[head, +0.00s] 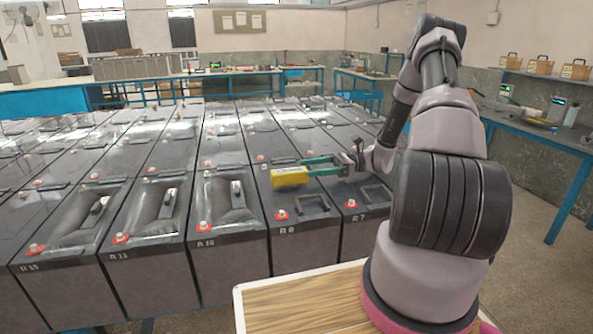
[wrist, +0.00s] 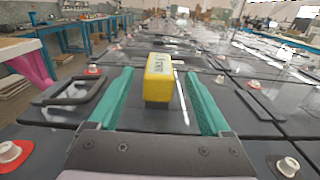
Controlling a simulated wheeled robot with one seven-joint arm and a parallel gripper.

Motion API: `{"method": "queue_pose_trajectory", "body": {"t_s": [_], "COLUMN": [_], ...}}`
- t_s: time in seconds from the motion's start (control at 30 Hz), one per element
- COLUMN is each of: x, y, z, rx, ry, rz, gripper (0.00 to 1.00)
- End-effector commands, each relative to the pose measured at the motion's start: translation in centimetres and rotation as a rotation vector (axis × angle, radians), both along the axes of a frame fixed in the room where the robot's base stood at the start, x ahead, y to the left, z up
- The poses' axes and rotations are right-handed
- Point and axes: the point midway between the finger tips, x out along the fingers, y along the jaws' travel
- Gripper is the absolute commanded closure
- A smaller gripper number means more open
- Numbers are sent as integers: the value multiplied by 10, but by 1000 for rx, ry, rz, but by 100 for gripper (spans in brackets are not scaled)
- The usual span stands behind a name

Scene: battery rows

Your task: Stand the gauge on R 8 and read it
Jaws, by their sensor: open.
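The gauge is a yellow block (head: 290,177) over the top of the battery marked R 8 (head: 287,230). In the wrist view the gauge (wrist: 159,78) shows dark marks on its top, too small to read, and a dark lower part. I cannot tell for sure whether it touches the lid. My gripper (head: 309,167) reaches in from the right with its green fingers open. In the wrist view the fingers of my gripper (wrist: 158,74) stand on both sides of the gauge, with a gap on each side.
Battery R 7 (head: 353,218) stands to the right of R 8, and battery R 10 (head: 206,242) to its left. Lids carry raised handles (head: 376,195) and red-based terminals (head: 282,214). A wooden-topped surface (head: 300,306) is in front. Blue benches (head: 540,135) line the room.

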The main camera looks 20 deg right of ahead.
Motion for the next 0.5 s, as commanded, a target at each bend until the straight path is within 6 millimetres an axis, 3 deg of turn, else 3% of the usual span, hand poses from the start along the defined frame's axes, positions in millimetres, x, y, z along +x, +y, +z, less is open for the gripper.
{"method": "queue_pose_trajectory", "body": {"t_s": [0.1, 0.23, 0.37, 0.5], "x": [0, 0, -1, -6], "y": [-23, -38, -43, -37], "z": [0, 0, 3, 20], "rx": [0, 1, -9, -84], "ry": [0, 1, -4, -45], "rz": [-3, -1, 7, 57], "gripper": [18, 18, 18, 18]}}
